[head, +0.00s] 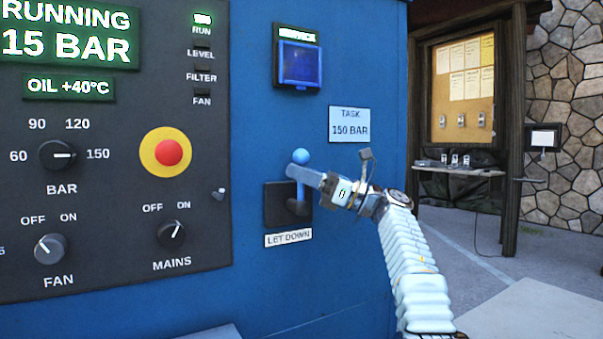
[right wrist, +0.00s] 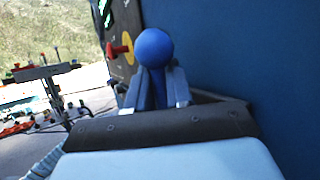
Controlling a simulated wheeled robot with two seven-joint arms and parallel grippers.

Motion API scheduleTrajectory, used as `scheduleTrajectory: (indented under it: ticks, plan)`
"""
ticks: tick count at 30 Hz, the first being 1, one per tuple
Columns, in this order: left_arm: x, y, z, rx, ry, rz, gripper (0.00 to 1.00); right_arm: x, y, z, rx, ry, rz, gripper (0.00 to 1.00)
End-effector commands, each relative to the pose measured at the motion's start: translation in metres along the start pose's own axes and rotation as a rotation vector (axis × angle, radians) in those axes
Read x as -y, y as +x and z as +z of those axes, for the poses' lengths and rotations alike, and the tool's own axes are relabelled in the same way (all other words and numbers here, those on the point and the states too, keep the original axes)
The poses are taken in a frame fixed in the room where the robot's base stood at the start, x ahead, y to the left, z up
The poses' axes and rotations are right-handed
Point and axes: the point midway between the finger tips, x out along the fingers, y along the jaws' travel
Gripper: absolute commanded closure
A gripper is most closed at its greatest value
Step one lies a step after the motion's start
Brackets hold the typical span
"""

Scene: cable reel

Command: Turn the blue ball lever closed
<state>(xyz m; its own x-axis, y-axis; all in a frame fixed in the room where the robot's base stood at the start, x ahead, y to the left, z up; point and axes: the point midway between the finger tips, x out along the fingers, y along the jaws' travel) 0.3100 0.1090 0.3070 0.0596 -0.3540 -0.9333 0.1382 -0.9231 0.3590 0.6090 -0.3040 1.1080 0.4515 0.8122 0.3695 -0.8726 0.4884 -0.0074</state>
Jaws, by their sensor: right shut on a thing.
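The blue ball lever (head: 301,157) stands out from a dark plate (head: 275,206) on the blue cabinet, above a "LET DOWN" label (head: 288,238). Its ball is at the top in the head view. My right gripper (head: 298,172) comes in from the right and is shut on the lever just below the ball. In the right wrist view the ball (right wrist: 154,48) shows above the two fingers (right wrist: 154,88), with the blue stem between them. The lower part of the lever is partly hidden by my gripper. My left gripper is not in view.
The control panel (head: 110,200) at left has knobs and a red mushroom button (head: 169,153) on yellow. Its display reads "RUNNING 15 BAR". A "TASK 150 BAR" sign (head: 350,125) and a blue-screened box (head: 299,64) are above the lever. Open floor lies at right.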

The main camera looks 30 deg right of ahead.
Motion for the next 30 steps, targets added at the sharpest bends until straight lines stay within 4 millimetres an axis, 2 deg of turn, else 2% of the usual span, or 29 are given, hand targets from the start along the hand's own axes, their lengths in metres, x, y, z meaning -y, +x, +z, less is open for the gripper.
scheduleTrajectory:
  ticks: [1,4,5,9,17,20,23,30]
  plan:
    - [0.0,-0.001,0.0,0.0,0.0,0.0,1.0,-0.001,0.001,0.005,0.009,-0.007,-0.003,1.0]
    - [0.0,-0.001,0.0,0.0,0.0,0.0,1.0,-0.001,0.001,0.005,0.01,-0.007,-0.002,1.0]
    - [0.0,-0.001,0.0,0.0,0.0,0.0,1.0,-0.001,0.001,0.005,0.01,-0.007,-0.002,0.78]
    - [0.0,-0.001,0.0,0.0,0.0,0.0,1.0,-0.001,0.001,0.004,0.008,-0.005,-0.001,0.59]
    - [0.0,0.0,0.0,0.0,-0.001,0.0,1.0,-0.001,0.0,0.002,0.004,-0.002,-0.001,0.59]
    - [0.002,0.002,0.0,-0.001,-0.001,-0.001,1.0,0.0,-0.007,0.001,0.004,-0.002,-0.002,0.59]
    - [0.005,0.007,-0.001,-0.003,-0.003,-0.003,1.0,0.0,-0.023,-0.001,0.004,-0.002,-0.004,0.59]
    - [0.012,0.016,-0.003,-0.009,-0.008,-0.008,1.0,0.001,-0.082,-0.001,0.004,-0.002,-0.005,0.59]
